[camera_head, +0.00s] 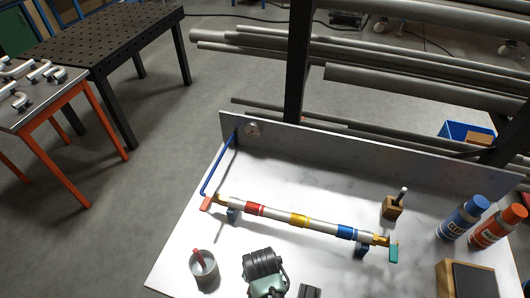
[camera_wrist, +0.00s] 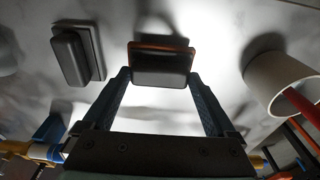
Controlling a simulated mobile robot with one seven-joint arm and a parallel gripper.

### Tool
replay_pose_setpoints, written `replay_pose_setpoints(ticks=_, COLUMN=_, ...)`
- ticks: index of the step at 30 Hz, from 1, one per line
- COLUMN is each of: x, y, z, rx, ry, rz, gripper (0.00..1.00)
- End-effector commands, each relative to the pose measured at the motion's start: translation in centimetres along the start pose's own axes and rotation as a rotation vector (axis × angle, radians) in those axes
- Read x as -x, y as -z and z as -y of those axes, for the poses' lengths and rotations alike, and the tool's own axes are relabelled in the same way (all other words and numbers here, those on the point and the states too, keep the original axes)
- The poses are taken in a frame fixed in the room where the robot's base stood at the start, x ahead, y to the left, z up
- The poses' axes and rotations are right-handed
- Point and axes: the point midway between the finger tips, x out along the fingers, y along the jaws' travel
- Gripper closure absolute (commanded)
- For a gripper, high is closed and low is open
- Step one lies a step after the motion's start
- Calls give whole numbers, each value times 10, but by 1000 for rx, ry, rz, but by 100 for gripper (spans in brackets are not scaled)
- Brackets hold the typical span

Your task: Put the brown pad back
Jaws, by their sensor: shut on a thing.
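The brown pad (camera_wrist: 162,66) is a dark block with a brown-orange rim, seen in the wrist view between my fingertips. My gripper (camera_wrist: 162,82) is shut on it, one finger along each side. Whether the pad touches the table or hangs just above cannot be told. In the head view my gripper (camera_head: 264,272) is at the front of the white table, between a grey cup and a dark block; the pad is hidden there.
The cup (camera_head: 204,268) with a red stick is left of my gripper; the dark block (camera_head: 309,291) is right. Behind lies a banded pipe (camera_head: 300,220) on blue supports. A wooden block (camera_head: 392,208), two spray cans (camera_head: 463,217) and a dark-topped wooden box (camera_head: 447,276) stand right.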

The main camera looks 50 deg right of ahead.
Motion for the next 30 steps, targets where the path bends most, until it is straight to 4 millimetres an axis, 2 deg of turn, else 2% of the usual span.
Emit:
replay_pose_setpoints(ticks=3, x=-9, y=0, z=0, rx=-1, ry=0, rz=-1, gripper=60)
replay_pose_setpoints(ticks=15, x=-14, y=-2, z=0, rx=0, ry=0, rz=-1, gripper=60)
replay_pose_setpoints(ticks=16, x=-14, y=-2, z=0, rx=0, ry=0, rz=0, gripper=5)
replay_pose_setpoints(ticks=17, x=-13, y=-2, z=0, rx=0, ry=0, rz=0, gripper=0)
replay_pose_setpoints(ticks=24, x=-12, y=-2, z=0, rx=0, ry=0, rz=0, gripper=0)
replay_pose_setpoints(ticks=30, x=1, y=-1, z=0, rx=1, ry=1, rz=-2, gripper=0)
